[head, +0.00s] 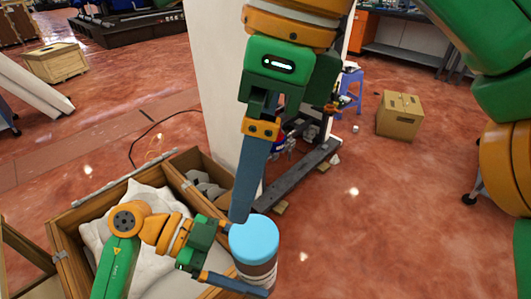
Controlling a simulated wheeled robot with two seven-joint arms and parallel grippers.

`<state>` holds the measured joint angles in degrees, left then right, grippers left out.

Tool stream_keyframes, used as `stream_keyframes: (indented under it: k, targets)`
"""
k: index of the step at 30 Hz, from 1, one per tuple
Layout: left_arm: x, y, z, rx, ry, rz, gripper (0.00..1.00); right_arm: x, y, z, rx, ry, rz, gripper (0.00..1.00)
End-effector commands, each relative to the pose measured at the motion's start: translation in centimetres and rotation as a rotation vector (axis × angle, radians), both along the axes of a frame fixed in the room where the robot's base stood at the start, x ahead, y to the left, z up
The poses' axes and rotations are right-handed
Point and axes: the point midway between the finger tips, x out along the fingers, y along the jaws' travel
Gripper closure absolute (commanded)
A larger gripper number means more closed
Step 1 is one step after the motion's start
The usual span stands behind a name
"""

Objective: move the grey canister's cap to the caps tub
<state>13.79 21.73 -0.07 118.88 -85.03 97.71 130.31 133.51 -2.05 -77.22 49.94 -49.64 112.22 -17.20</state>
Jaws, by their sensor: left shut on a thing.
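A round container with a light blue top (254,237) and a brownish body (257,272) stands upright at the bottom centre. I cannot tell if it is the grey canister with its cap. My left gripper (249,258) comes in from the left, with its fingers on either side of the container, shut on it. My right gripper (239,218) hangs from the top centre, pointing down. Its fingers are seen edge-on as one blue-grey bar, with the tip over the left edge of the blue top; contact and opening are unclear. I cannot make out a caps tub.
A wooden crate (68,216) with white cloth-like contents lies under my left arm, with a smaller compartment (205,172) holding grey pieces. A white pillar (207,85) stands behind.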

Motion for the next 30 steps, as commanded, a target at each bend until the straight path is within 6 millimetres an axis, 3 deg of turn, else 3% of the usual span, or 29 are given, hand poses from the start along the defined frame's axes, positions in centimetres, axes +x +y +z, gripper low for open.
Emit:
stream_keyframes:
  k: [5, 19, 24, 30]
  targets:
    - [0.0, 0.0, 0.1, -0.003, -0.002, 0.0, 1.0, -0.1, -1.4, 0.0, -0.087, -0.064, -0.012, 0.0]
    - [0.0, 0.0, 0.1, -0.003, -0.002, 0.0, 1.0, -0.1, 0.2, -9.9, -0.081, -0.062, -0.012, 0.0]
    - [0.0, 0.0, 0.1, -0.003, -0.002, 0.0, 1.0, -0.1, 0.4, -11.1, -0.079, -0.06, -0.014, 0.0]
    - [0.0, 0.0, 0.1, -0.003, -0.002, 0.0, 1.0, -0.1, 0.5, -11.2, -0.078, -0.062, -0.013, 0.0]
